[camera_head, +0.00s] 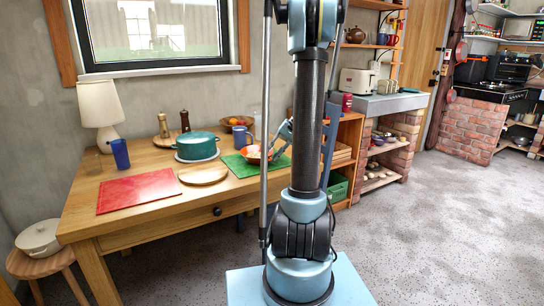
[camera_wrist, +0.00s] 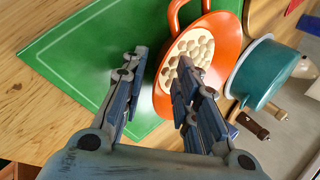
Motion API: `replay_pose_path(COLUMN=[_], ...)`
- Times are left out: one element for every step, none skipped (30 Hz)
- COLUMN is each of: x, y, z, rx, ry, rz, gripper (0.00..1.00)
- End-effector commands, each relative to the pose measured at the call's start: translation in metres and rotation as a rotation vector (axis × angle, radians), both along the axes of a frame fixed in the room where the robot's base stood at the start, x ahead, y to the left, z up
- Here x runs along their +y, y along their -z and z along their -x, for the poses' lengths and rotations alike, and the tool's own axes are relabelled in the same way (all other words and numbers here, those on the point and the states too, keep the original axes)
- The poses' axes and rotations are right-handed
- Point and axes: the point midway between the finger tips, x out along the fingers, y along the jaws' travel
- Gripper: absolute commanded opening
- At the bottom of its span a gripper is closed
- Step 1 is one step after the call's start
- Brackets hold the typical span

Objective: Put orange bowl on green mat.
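The orange bowl (camera_wrist: 222,35) has a loop handle and pale round shapes inside. In the head view the bowl (camera_head: 252,152) sits over the green mat (camera_head: 236,168). In the wrist view it overlaps one side of the mat (camera_wrist: 80,62), and much of the mat is bare. My gripper (camera_wrist: 160,65) is open with its fingers astride the bowl's near rim. One finger is over the inside, the other outside with green showing between it and the bowl. In the head view my gripper (camera_head: 275,140) is partly behind my arm. Whether the bowl rests fully on the mat is unclear.
A teal pot (camera_head: 198,145) on a pale trivet and a round wooden board (camera_head: 203,175) stand left of the mat. Further left are a red mat (camera_head: 139,191), blue cup (camera_head: 121,154) and lamp (camera_head: 101,108). A fruit bowl (camera_head: 237,122) and blue mug (camera_head: 240,136) stand behind.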

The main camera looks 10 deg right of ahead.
Motion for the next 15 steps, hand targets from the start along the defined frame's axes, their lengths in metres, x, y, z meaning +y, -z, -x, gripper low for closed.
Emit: replay_pose_path(x=[-0.005,-0.008,-0.013,-0.016,-0.019,-0.024,-0.027,-0.030,-0.034,-0.037,-0.040,-0.043,-0.046,-0.048,-0.050], y=[-0.007,-0.012,-0.018,-0.023,-0.028,-0.035,-0.039,-0.044,-0.050,-0.054,-0.058,-0.063,-0.067,-0.070,-0.073], z=[0.002,0.003,0.004,0.005,0.006,0.007,0.008,0.010,0.011,0.012,0.012,0.013,0.014,0.015,0.016], rx=[0.000,0.000,0.000,0.000,0.000,0.000,0.000,0.001,0.000,0.000,0.000,0.000,0.000,0.000,0.000], ry=[0.002,0.003,0.004,0.004,0.004,0.003,0.002,0.003,0.004,0.004,0.003,0.003,0.003,0.003,0.002], rz=[0.000,0.000,0.000,0.000,0.000,0.000,0.000,0.000,0.000,0.000,0.000,0.000,0.000,0.000,0.000], gripper=[0.28,0.28,0.28,0.28,0.28,0.28,0.28,0.28,0.28,0.28,0.28,0.28,0.28,0.28,0.28])
